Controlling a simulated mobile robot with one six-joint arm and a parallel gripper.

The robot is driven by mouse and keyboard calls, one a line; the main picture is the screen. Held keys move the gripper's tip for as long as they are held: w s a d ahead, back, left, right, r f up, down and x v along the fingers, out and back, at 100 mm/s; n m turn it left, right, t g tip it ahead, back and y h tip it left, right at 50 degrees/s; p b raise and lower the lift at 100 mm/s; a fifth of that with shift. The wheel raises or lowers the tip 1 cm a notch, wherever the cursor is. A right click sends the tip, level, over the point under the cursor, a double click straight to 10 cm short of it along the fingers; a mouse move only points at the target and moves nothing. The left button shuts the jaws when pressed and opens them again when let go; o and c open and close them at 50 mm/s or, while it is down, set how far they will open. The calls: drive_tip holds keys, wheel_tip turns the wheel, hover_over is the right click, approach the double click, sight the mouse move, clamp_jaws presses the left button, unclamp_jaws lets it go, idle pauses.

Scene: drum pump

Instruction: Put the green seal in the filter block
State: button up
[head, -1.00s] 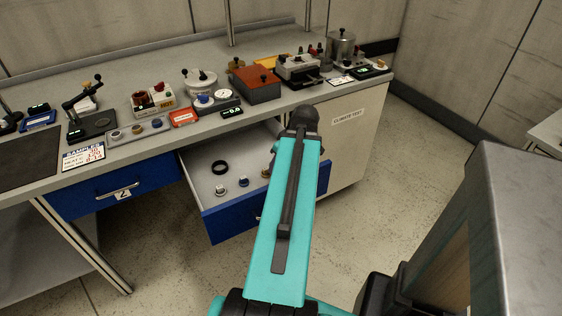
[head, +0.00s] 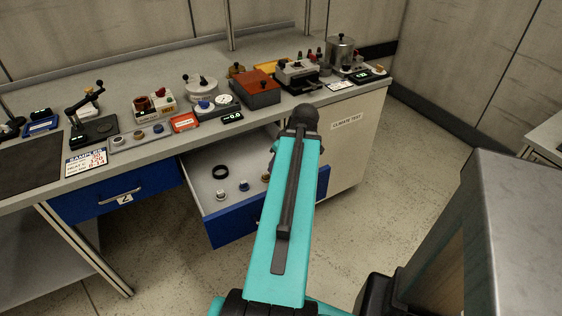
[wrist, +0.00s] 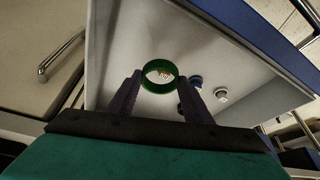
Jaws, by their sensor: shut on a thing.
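My gripper (wrist: 160,88) is shut on the green seal (wrist: 145,84), a green ring held upright between the two fingertips, above the open drawer in the wrist view. The seal and the fingers are hidden behind my teal arm in the head view. I cannot tell for sure which item on the bench is the filter block. A red-topped grey box (head: 255,90) and a white block with a label (head: 157,104) stand there among other devices.
The open blue-fronted drawer (head: 239,222) holds a black ring (head: 220,172), a grey-white knob (head: 221,195) and a blue knob (head: 244,186). A grey strip (head: 124,143) with several fittings lies on the bench's front edge. A metal pot (head: 340,52) stands at the back right.

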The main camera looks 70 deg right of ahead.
drive_tip(key=shift+r, duration=0.15)
drive_tip(key=shift+w, duration=0.1)
drive_tip(key=w+a+r+n, duration=0.1)
drive_tip(key=w+a+r, duration=0.1)
drive_tip(key=w+a, duration=0.6)
drive_tip(key=w+a+r, duration=0.3)
drive_tip(key=w+a, duration=0.2)
drive_tip(key=w, duration=0.7)
drive_tip(key=w+a+r+n, duration=0.1)
drive_tip(key=w+a+r, duration=0.1)
drive_tip(key=w+a, duration=0.6)
drive_tip(key=w+a+r, duration=0.3)
drive_tip(key=w+a, duration=0.2)
drive_tip(key=a, duration=0.5)
drive_tip(key=w+a+r+n, duration=0.1)
drive_tip(key=w+a+r, duration=0.2)
drive_tip(key=a, duration=0.8)
drive_tip(key=w+a+r+y, duration=0.1)
drive_tip(key=w+a+r, duration=0.2)
drive_tip(key=w+a, duration=0.4)
drive_tip(key=a, duration=0.4)
drive_tip(key=shift+a+n, duration=0.15)
drive_tip(key=shift+n, duration=0.15)
drive_tip(key=shift+w, duration=0.1)
